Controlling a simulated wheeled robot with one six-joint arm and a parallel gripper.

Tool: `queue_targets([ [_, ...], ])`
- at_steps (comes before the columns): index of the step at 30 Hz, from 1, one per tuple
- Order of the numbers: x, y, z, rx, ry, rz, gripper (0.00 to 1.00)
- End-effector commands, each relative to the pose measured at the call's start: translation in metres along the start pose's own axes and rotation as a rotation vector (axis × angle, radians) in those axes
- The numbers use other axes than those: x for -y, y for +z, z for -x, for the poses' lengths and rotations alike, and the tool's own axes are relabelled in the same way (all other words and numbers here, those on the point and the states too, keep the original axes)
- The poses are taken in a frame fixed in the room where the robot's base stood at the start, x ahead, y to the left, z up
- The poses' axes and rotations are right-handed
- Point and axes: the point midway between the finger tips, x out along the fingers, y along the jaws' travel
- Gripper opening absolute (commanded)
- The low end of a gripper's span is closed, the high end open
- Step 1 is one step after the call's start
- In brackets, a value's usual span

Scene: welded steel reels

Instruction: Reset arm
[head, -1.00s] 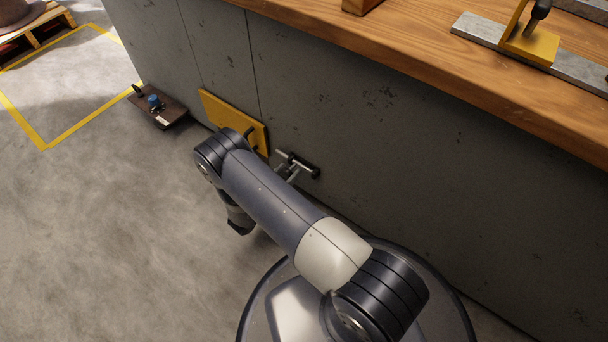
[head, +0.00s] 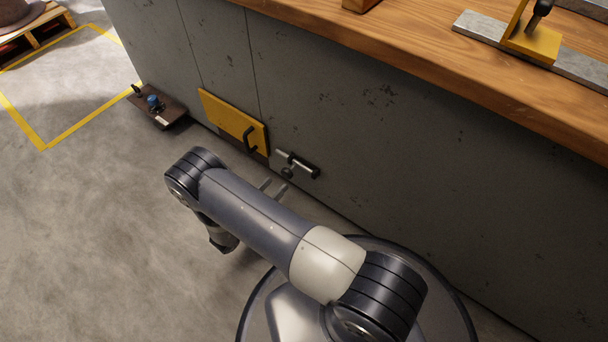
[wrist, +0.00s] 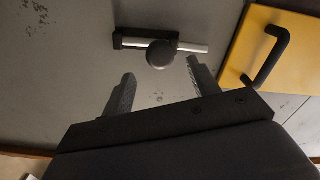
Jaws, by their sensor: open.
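My gripper (head: 273,188) shows in the head view partly hidden behind my arm, with its two fingertips pointing toward the grey panel. In the wrist view my gripper (wrist: 160,88) is open, its two fingers apart with nothing between them. Ahead of the fingers is a metal bar latch with a round dark knob (wrist: 161,54), mounted on the grey panel and apart from the fingers. The latch also shows in the head view (head: 298,164), right of a yellow door (head: 228,117) with a black handle. The yellow door also shows in the wrist view (wrist: 254,38).
A wooden bench top (head: 400,50) runs above the grey panel, with a yellow bracket (head: 532,42) on a steel bar. A brown plate (head: 158,108) with a blue knob sits low by the panel.

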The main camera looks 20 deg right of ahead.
Motion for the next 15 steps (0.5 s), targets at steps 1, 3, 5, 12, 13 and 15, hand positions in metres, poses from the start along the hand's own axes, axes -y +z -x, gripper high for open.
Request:
queue_targets([
  [1,0.000,0.000,0.001,0.000,0.000,0.000,0.57],
  [3,0.000,0.000,0.001,0.000,0.000,0.000,0.57],
  [5,0.000,0.000,0.001,0.000,0.000,0.000,0.57],
  [12,0.000,0.000,-0.004,0.001,0.002,0.000,0.57],
  [13,0.000,0.000,-0.007,0.001,0.002,0.000,0.57],
  [15,-0.001,0.000,-0.016,0.001,0.004,0.000,0.57],
])
